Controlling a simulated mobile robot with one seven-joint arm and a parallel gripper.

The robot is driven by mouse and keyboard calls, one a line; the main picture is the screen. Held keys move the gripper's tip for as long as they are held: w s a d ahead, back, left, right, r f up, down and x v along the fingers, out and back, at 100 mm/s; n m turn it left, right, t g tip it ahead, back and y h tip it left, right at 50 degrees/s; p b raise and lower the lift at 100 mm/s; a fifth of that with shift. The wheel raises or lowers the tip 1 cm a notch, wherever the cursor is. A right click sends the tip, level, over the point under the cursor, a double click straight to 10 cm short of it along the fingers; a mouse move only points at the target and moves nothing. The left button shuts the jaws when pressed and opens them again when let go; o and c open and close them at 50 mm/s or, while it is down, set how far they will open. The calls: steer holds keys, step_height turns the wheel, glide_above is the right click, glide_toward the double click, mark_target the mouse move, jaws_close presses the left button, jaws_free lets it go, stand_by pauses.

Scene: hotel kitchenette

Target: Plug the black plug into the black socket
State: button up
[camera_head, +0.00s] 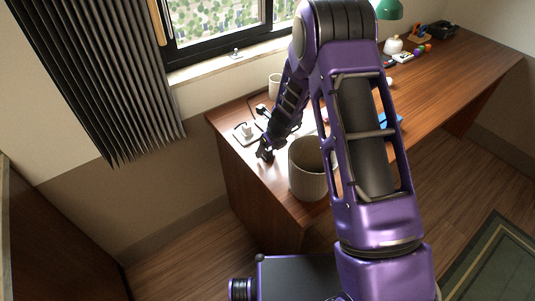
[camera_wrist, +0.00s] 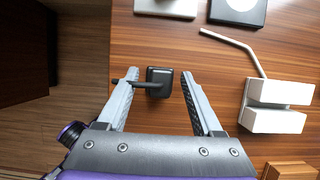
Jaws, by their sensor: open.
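The black plug (camera_wrist: 160,78) is a small dark block with a thin dark stem pointing left, on the wooden desk in the wrist view. My gripper (camera_wrist: 159,74) is open, with one finger on each side of the plug. A gap shows on both sides; the left finger crosses the stem. At the top edge, partly cut off, is a black square plate with a pale round middle (camera_wrist: 238,9), which looks like the black socket. In the head view my gripper (camera_head: 265,153) is over the desk's near left end; the plug is not clear there.
A white block with a pale bent rod (camera_wrist: 276,107) lies right of my gripper, and a wooden block (camera_wrist: 290,170) is below it. A white plate (camera_wrist: 166,7) is at the top. In the head view, a beige cylindrical container (camera_head: 309,179) stands close right of my gripper.

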stand_by(0.3)
jaws_close()
stand_by(0.3)
step_height(320, 180, up, 10)
steer(key=shift+p, duration=0.45)
